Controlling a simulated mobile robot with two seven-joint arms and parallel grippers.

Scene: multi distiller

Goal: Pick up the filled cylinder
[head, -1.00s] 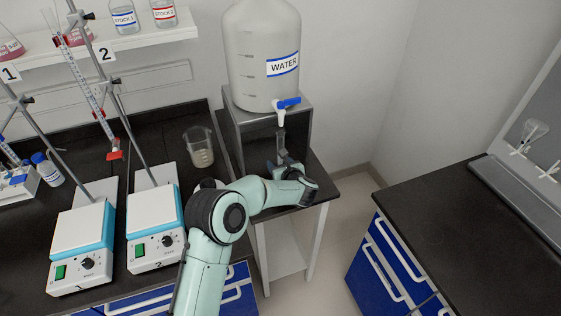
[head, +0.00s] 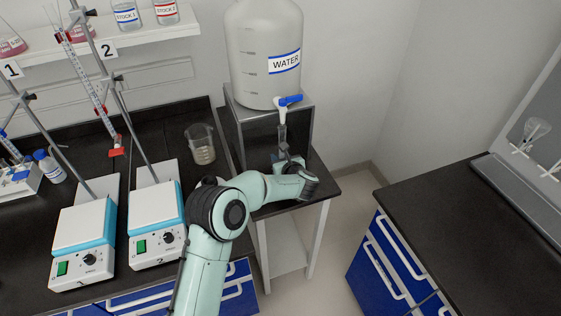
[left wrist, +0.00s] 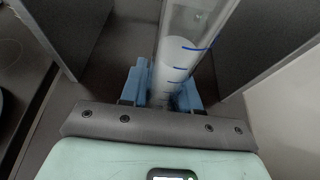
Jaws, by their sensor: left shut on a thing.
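The cylinder (head: 282,137) is a narrow, clear measuring cylinder standing upright below the tap of the water container (head: 264,62). In the left wrist view the cylinder (left wrist: 183,58) has blue graduation marks and pale contents to part of its height. My left gripper (left wrist: 160,88) is shut on the cylinder, with a blue finger on each side of its lower part. In the head view my left gripper (head: 284,161) is partly hidden by my own wrist. The cylinder's base is hidden, so I cannot tell whether it touches the surface. My right gripper is not in view.
The blue-handled tap (head: 287,102) is just above the cylinder. A grey metal stand (head: 240,132) bears the container. A beaker (head: 201,146) stands to the left, near two hotplates (head: 155,228) and clamp stands. A dark bench (head: 450,215) on the right has free room.

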